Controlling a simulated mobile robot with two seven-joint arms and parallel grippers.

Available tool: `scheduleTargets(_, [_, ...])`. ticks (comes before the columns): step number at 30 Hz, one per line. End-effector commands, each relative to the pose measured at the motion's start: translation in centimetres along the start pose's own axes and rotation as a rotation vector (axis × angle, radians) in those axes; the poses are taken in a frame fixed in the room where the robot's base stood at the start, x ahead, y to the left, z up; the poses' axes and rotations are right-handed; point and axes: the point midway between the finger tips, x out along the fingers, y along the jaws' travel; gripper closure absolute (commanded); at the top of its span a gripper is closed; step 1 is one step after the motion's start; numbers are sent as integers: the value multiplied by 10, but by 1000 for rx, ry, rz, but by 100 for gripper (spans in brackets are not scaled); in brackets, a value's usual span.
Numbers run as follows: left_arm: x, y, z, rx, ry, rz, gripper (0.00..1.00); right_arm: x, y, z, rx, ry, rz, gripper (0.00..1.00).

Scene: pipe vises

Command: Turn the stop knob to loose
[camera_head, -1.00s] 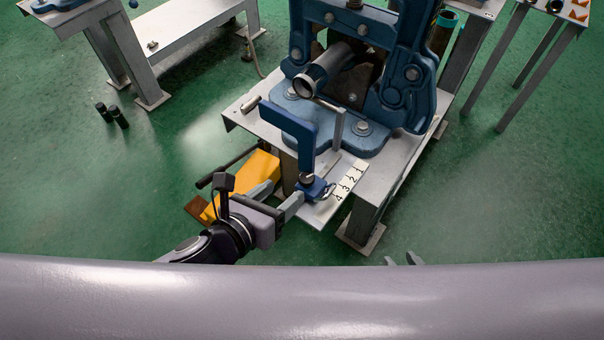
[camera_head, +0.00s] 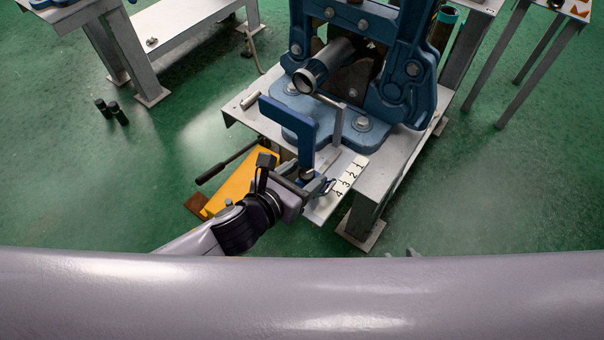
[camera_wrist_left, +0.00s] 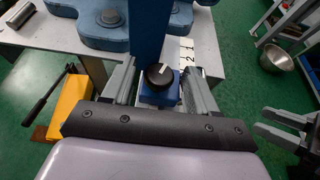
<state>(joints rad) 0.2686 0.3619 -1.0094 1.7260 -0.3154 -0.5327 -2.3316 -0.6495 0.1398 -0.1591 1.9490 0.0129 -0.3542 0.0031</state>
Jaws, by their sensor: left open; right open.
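The stop knob (camera_wrist_left: 160,74) is round and black with a white pointer line, on top of a small blue block (camera_wrist_left: 158,96) at the foot of the blue L-shaped stop (camera_head: 308,140). My left gripper (camera_wrist_left: 160,72) is open, with one finger on each side of the knob and block in the left wrist view. Whether the fingers touch them cannot be told. In the head view my left gripper (camera_head: 316,187) mostly hides the knob. My right gripper (camera_wrist_left: 283,127) is open and empty at the right of the left wrist view. Its fingertips barely show in the head view (camera_head: 401,252).
A numbered scale (camera_head: 348,178) lies beside the stop on the metal table (camera_head: 395,170). A blue vise (camera_head: 405,70) with a pipe (camera_head: 325,67) stands behind. A yellow pedal (camera_head: 237,182) is below left. A metal bowl (camera_wrist_left: 277,57) is on the green floor at right.

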Motion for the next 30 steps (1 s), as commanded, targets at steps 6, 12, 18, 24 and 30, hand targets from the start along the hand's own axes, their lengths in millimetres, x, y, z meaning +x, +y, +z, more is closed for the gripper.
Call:
scheduleTargets(6, [0, 0, 0, -1, 0, 0, 42, 0, 0, 0, 0, 0, 0, 57])
scheduleTargets(12, [0, 0, 0, -1, 0, 0, 95, 0, 0, 0, 0, 0, 0, 57])
scheduleTargets(18, [0, -1, 0, -9, 1, 15, 95, 0, 0, -1, 0, 0, 0, 57])
scheduleTargets(24, [0, -4, 0, -50, 4, 110, 95, -3, 0, -4, 0, 0, 0, 57])
scheduleTargets(30, [1, -6, 0, -103, 5, 239, 95, -6, 0, -8, 0, 1, 0, 57])
